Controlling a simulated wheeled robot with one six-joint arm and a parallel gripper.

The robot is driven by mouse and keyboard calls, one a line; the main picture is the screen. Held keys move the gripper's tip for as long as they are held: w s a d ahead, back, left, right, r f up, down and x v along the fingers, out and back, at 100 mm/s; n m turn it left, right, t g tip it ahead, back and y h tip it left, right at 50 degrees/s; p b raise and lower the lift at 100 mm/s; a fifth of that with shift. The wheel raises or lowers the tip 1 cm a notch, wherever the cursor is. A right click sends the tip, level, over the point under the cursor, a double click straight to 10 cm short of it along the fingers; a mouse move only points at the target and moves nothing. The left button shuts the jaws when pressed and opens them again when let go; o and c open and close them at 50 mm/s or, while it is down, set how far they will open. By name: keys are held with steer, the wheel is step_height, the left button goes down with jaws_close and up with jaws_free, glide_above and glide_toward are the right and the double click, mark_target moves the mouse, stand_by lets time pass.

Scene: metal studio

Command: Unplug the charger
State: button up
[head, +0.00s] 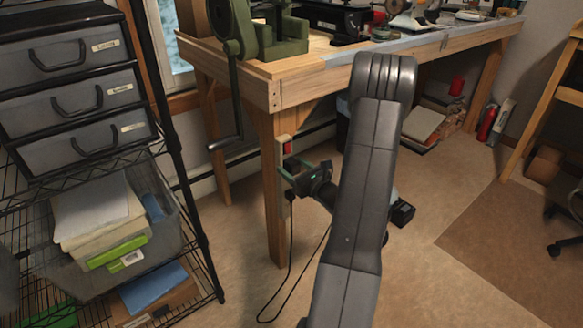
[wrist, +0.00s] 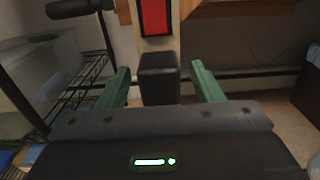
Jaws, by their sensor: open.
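The charger (wrist: 158,78) is a dark block on the front of the wooden table leg, seen in the wrist view just below a red switch (wrist: 155,17). My gripper (wrist: 160,72) is open, with one green finger on each side of the charger and a visible gap on both sides. In the head view my gripper (head: 290,176) is at the table leg, below the red switch on a pale outlet strip (head: 283,150). There the gripper mostly hides the charger. A thin black cord (head: 291,240) hangs below it and loops on the floor.
The wooden workbench (head: 330,75) stands above, with a green machine (head: 245,30) and its crank handle (head: 236,110) hanging left of the leg. A wire shelf (head: 185,150) with drawers and bins stands at the left.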

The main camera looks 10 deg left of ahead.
mark_target(297, 170)
steer(key=shift+c, duration=0.4)
jaws_close()
steer(key=shift+b+v, duration=0.3)
steer(key=shift+v, duration=2.7)
